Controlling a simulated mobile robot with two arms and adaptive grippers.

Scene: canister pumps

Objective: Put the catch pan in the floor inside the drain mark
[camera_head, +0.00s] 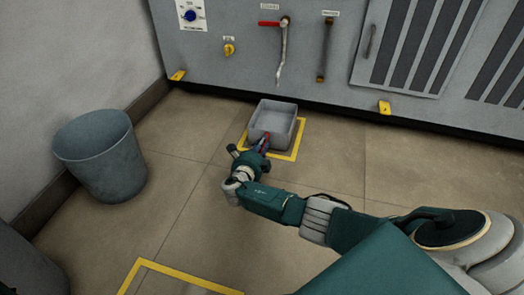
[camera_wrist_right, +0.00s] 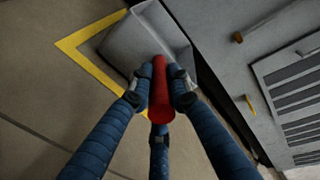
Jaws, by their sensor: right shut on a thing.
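The catch pan (camera_head: 288,138) is a grey rectangular open tray with a red handle. In the head view it is level and overlaps the yellow square outline of the drain mark (camera_head: 302,131) by the machine's base; I cannot tell whether it touches the floor. My right gripper (camera_head: 262,146) is shut on the red handle (camera_wrist_right: 159,90), with blue fingers around it in the right wrist view. There the pan (camera_wrist_right: 133,42) lies beyond the handle, with a corner of the mark (camera_wrist_right: 67,43) showing beside it. The pan hides part of the mark. My left gripper is not in view.
A grey machine cabinet (camera_head: 345,80) with a pipe, a red-handled valve (camera_head: 269,23) and yellow feet stands behind the pan. A grey bin (camera_head: 100,160) stands at the left by the wall. Another yellow outline (camera_head: 185,275) lies at the front. The tiled floor between is clear.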

